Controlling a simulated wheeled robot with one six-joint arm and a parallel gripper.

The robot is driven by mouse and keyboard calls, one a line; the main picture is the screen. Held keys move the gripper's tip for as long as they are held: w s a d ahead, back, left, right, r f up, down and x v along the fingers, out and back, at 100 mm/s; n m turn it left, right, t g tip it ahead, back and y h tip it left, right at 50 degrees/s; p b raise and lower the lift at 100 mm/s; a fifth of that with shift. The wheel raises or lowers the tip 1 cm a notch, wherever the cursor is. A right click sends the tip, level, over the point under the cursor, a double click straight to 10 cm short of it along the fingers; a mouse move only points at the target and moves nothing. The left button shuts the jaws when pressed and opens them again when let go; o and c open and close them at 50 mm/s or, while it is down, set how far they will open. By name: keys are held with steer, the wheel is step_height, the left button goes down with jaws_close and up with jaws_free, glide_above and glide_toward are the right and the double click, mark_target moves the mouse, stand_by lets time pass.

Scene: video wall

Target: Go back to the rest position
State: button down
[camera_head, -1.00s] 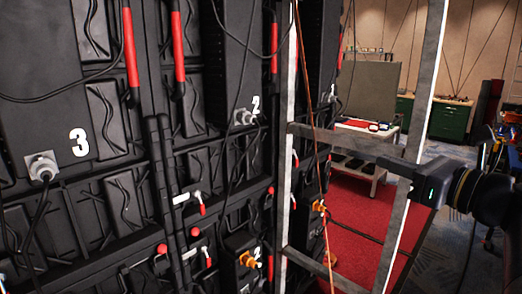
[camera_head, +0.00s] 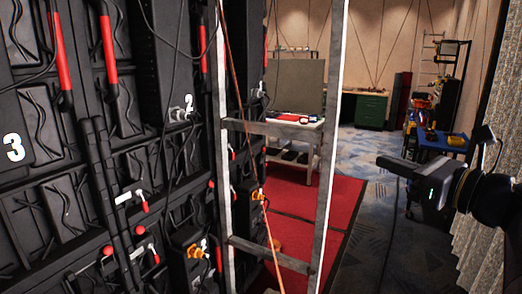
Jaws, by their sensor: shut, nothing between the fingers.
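My gripper (camera_head: 392,167) shows at the right of the head view, at the end of my dark arm, with its thin black fingers pointing left. The fingers look closed together and hold nothing. The gripper is in open air, to the right of the metal ladder frame (camera_head: 334,110) and apart from it. A dark cable hangs below the gripper body.
The black video wall (camera_head: 60,200) with red handles fills the left. A red carpet (camera_head: 330,205) lies behind the ladder, near a white table (camera_head: 290,130). A blue cart (camera_head: 443,142) stands at the back right. A grey curtain (camera_head: 490,170) hangs at the right edge.

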steer(key=shift+s+d, duration=0.25)
steer(key=shift+d, duration=0.05)
